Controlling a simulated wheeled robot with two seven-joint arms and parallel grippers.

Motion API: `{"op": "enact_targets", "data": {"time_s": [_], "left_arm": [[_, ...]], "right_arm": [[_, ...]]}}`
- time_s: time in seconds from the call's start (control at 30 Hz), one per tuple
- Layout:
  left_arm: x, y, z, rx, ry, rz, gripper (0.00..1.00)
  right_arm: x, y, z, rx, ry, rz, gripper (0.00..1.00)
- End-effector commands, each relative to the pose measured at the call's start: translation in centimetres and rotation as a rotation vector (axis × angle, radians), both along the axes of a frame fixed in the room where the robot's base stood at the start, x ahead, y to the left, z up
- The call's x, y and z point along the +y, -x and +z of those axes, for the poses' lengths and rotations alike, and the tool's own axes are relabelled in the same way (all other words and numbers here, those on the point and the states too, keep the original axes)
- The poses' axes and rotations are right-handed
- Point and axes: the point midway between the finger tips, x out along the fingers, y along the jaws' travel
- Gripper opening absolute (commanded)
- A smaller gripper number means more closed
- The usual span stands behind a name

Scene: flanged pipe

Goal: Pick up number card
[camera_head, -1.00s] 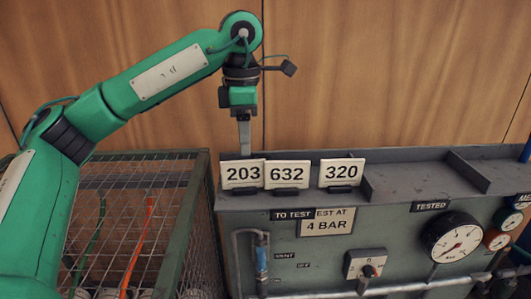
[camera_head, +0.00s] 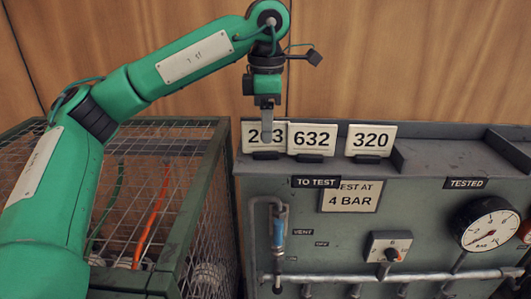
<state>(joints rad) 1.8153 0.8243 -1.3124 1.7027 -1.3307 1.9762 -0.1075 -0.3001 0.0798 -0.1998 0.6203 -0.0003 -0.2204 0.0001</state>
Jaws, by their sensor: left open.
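My left gripper (camera_head: 267,134) points down at card 203 and is open. Its finger overlaps the upper middle of that card and partly hides the 0. The fingers show almost edge-on, so I cannot tell whether the card sits between them or whether they touch it. My right gripper is out of view.
The bench front carries a "4 BAR" card (camera_head: 350,197), a pressure gauge (camera_head: 487,224), a valve knob (camera_head: 390,246) and pipes. Card 632 stands close beside 203. A green wire-mesh cage (camera_head: 168,262) is at the left. A wooden wall is behind.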

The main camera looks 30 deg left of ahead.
Motion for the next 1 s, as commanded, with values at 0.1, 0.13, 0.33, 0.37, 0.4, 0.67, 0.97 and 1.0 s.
{"op": "enact_targets", "data": {"time_s": [0.1, 0.13, 0.33, 0.37, 0.4, 0.67, 0.97, 1.0], "left_arm": [[0.0, 0.0, -0.7, 0.0, 0.0, 0.0, 0.53], [0.1, 0.0, -0.9, 0.0, -0.001, 0.0, 0.53], [0.3, 0.0, -3.9, 0.0, -0.001, 0.0, 0.53], [0.3, 0.0, -4.3, 0.0, -0.001, 0.0, 0.53], [0.3, 0.0, -4.8, -0.001, 0.0, 0.001, 0.53], [0.3, 0.0, -5.2, -0.001, 0.0, 0.001, 0.53], [0.3, 0.0, -5.2, -0.001, 0.0, 0.001, 0.04], [0.3, 0.0, -5.2, -0.001, 0.0, 0.001, 0.04]], "right_arm": [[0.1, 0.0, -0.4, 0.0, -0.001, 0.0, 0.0], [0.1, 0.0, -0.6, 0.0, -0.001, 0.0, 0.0], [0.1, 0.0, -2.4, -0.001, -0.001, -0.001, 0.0], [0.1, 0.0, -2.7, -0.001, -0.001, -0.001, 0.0], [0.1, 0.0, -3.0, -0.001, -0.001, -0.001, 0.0], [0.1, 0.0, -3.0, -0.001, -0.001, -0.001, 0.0], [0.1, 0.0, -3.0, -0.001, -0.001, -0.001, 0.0], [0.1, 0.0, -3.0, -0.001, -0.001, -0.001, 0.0]]}}
